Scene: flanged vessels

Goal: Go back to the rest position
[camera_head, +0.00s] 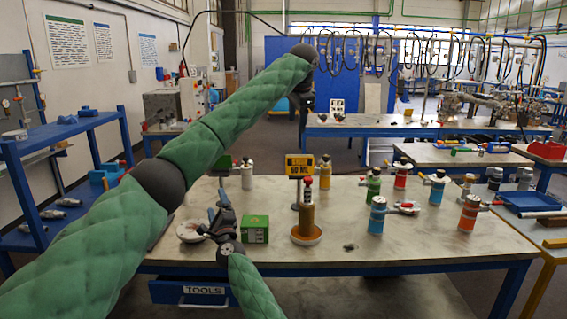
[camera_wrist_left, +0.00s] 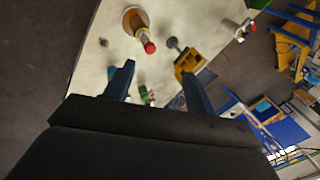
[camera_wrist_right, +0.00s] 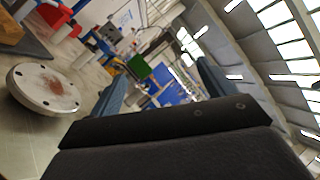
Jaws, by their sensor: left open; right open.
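My left arm (camera_head: 220,130) reaches across from the left. Its gripper (camera_head: 304,108) hangs above the table behind the yellow sign, open and empty; its spread fingers (camera_wrist_left: 158,68) show in the left wrist view. My right gripper (camera_head: 222,200) is low at the table's front left, between the white flange disc (camera_head: 190,231) and the green box (camera_head: 254,229). It is open, and its fingers (camera_wrist_right: 162,70) have nothing held between them. The disc also shows at the left of the right wrist view (camera_wrist_right: 35,92).
A brown cylinder (camera_head: 306,215) stands in an orange dish in front of a yellow sign (camera_head: 299,165). Several flanged vessels, including a blue one (camera_head: 377,215) and an orange one (camera_head: 468,213), stand on the table's right half. A blue shelf (camera_head: 25,160) is at left.

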